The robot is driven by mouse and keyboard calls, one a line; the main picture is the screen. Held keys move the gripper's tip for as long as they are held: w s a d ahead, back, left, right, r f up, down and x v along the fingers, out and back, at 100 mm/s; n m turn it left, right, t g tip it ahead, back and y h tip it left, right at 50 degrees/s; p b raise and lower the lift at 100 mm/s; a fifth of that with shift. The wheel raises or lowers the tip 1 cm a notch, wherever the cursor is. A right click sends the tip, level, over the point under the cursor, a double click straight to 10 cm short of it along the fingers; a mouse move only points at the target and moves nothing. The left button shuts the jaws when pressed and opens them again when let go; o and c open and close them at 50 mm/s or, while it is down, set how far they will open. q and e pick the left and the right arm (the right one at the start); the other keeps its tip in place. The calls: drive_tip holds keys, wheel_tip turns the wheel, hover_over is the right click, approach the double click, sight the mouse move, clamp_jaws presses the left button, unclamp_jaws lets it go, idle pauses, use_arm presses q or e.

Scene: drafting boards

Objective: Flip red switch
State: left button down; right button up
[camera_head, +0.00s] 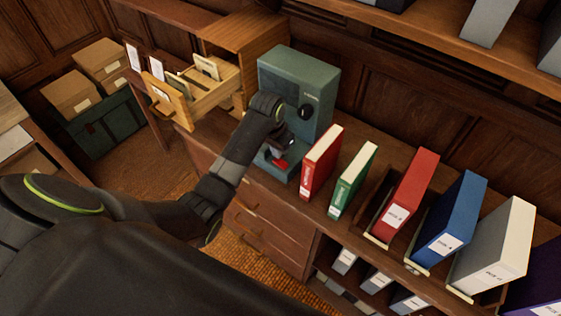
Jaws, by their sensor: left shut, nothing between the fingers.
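The red switch (279,162) shows low on the front of a teal machine (309,72), which stands on the wooden cabinet top. My left arm reaches in from the left across the machine's front. My left gripper (284,146) is shut and empty, just above the red switch. I cannot tell whether its fingertips touch the switch, and the arm's wrist hides part of the machine's front. My right gripper is not in view.
A red binder (321,161) and a green binder (352,180) stand close to the machine's right. More binders stand in holders further right. An open wooden card drawer (212,95) juts out at the machine's left. Boxes (72,94) sit at the far left.

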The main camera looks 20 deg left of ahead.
sight(276, 160)
use_arm(q)
drive_tip(key=shift+f+b, duration=0.35)
drive_tip(key=shift+f, duration=0.55)
idle(0.8)
drive_tip(key=shift+r, duration=0.1)
drive_tip(key=shift+r+p, duration=1)
drive_tip(key=shift+r, duration=2.45)
drive_tip(key=shift+f, duration=0.1)
